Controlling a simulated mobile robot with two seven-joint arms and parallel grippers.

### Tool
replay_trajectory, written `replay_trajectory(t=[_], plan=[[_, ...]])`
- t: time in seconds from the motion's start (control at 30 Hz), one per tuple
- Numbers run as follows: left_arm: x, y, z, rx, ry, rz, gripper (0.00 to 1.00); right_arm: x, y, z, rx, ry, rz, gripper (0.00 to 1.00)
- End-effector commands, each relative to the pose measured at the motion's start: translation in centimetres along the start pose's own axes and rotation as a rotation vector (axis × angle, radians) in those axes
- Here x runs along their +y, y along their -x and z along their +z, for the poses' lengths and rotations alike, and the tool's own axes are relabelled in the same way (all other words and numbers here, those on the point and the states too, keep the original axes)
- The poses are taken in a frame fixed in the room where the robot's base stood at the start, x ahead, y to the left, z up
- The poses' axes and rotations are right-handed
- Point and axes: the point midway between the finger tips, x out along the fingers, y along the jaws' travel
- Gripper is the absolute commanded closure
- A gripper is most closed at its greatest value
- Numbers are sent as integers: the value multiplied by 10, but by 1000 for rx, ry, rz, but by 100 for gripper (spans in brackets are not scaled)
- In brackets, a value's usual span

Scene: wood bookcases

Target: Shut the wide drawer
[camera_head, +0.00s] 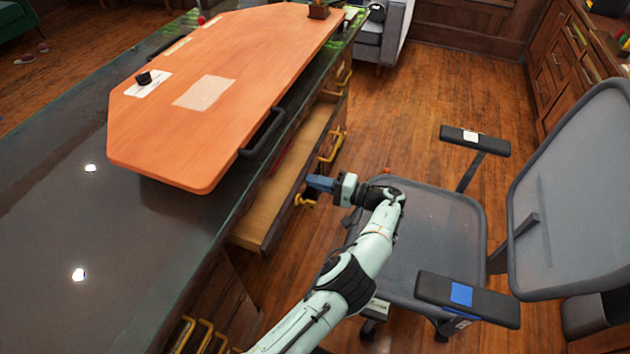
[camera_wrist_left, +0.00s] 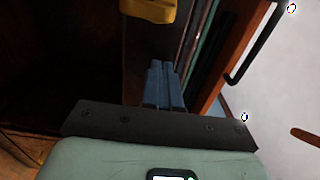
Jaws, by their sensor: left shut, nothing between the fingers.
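The wide drawer (camera_head: 264,212) stands pulled out from under the desk's dark top, its pale wood inside showing. It has gold handles on its front; one handle (camera_head: 332,146) is beyond my gripper. My left gripper (camera_head: 314,183) is shut and empty, its blue fingers pointing at the drawer front from the chair side. In the left wrist view the blue fingers (camera_wrist_left: 163,72) lie together near the dark drawer front, with a gold handle (camera_wrist_left: 148,10) at the top. I cannot tell whether they touch the front. My right gripper is not in view.
A grey office chair (camera_head: 430,225) stands close to the drawer, under and beside my left arm. The desk top (camera_head: 60,225) carries a large orange board (camera_head: 235,85) with a black handle (camera_head: 264,132). Wood floor (camera_head: 450,90) is clear beyond the chair.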

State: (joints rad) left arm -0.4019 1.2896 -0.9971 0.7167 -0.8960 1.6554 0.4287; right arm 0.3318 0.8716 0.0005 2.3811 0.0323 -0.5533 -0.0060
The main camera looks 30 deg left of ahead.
Motion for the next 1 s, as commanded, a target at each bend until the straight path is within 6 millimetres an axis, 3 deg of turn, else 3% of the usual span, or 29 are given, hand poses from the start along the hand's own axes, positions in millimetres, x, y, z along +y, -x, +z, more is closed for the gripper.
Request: replay_trajectory(t=[0.4,0.47,0.6,0.8,1.0], plan=[[-1,-5,0,-2,-1,-1,100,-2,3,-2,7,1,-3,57],[-2,-14,0,-3,0,-2,100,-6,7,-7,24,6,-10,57],[-4,-52,1,-7,0,-3,100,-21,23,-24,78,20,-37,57],[-2,-99,0,-5,1,-2,100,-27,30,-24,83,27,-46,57],[0,-116,0,-1,1,-1,100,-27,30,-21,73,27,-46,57]])
